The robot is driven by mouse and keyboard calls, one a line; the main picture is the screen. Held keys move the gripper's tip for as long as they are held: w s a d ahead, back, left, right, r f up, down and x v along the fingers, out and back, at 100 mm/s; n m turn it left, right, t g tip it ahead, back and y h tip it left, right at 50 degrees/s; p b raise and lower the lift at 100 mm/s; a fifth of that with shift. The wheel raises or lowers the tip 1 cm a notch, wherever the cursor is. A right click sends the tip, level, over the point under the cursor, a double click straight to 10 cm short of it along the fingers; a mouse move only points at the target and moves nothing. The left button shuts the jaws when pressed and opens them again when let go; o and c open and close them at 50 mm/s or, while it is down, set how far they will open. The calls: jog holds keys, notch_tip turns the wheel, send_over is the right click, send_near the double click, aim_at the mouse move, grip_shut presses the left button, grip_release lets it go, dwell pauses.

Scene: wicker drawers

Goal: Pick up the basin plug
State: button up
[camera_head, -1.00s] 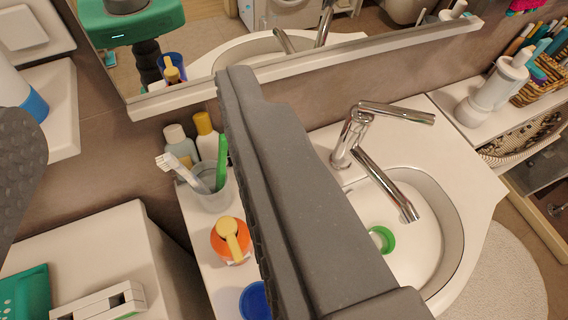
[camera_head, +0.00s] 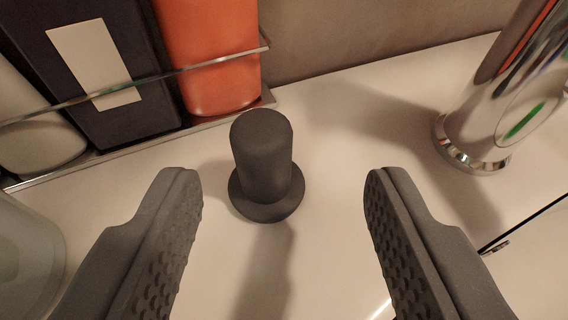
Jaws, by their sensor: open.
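The basin plug (camera_head: 265,165) is dark grey, with a rounded stem rising from a wider round flange. It stands upright on the white basin top, just above the centre of the view. My gripper (camera_head: 282,195) is open, with one textured finger at the left and one at the right. The plug is between the two fingers in the picture, slightly left of the middle, with clear space on both sides. Neither finger visibly touches it.
A rack with a thin rail (camera_head: 150,76) holds a dark box (camera_head: 65,50), an orange bottle (camera_head: 205,50) and a pale bottle (camera_head: 30,130), close behind and left of the plug. The chrome tap (camera_head: 490,110) stands at right. A translucent cup (camera_head: 22,250) is at lower left.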

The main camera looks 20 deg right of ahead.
aim_at(258, 148)
jog(key=shift+w+a+b+x, duration=0.1)
jog(key=shift+a+x, duration=0.05)
jog(key=shift+x, duration=0.85)
jog(key=shift+w+a+b+x, duration=0.1)
jog(key=shift+a+x, duration=0.05)
jog(key=shift+x, duration=0.85)
jog(key=shift+w+a+b+x, duration=0.1)
jog(key=shift+a+x, duration=0.05)
jog(key=shift+x, duration=0.85)
jog(key=shift+s+r, duration=0.1)
jog(key=shift+r, duration=0.05)
jog(key=shift+c, duration=0.3)
jog(key=c, duration=1)
